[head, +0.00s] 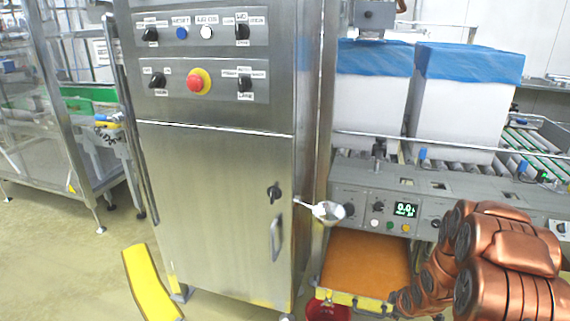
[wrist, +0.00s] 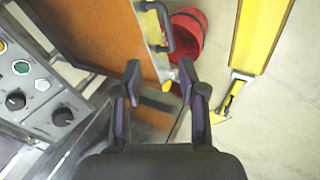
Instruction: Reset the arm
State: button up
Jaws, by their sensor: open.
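My gripper (wrist: 160,82) shows in the wrist view with its two dark fingers spread apart and nothing between them. It hangs over the area by the orange-brown panel (wrist: 95,35) and a red bucket (wrist: 187,35). In the head view my copper-coloured arm is folded at the lower right, and my gripper cannot be made out there. The steel control cabinet (head: 215,210) stands upright in the middle of the head view. It carries a red emergency button (head: 195,82), a blue button (head: 182,33), a white button (head: 207,32) and several black knobs.
Two white boxes with blue liners (head: 465,105) stand on the roller conveyor at right. A control panel with a lit display (head: 405,209) is below them. A yellow floor piece (head: 149,283) lies left of the cabinet. The pale floor at left is mostly open.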

jog(key=s+a+r+m+g, duration=0.3)
jog(key=s+a+r+m, duration=0.15)
jog(key=s+r, duration=0.6)
jog(key=s+a+r+m+g, duration=0.35)
jog(key=s+a+r, duration=0.3)
jog(key=s, duration=0.75)
jog(key=s+a+r+m+g, duration=0.2)
jog(key=s+a+r+m, duration=0.25)
jog(key=s+r, duration=0.6)
jog(key=s+r+p, duration=0.3)
jog(key=r+p, duration=1.9)
jog(key=shift+s+r+p, duration=0.15)
jog(key=shift+r+p, duration=0.15)
jog(key=shift+p, duration=0.05)
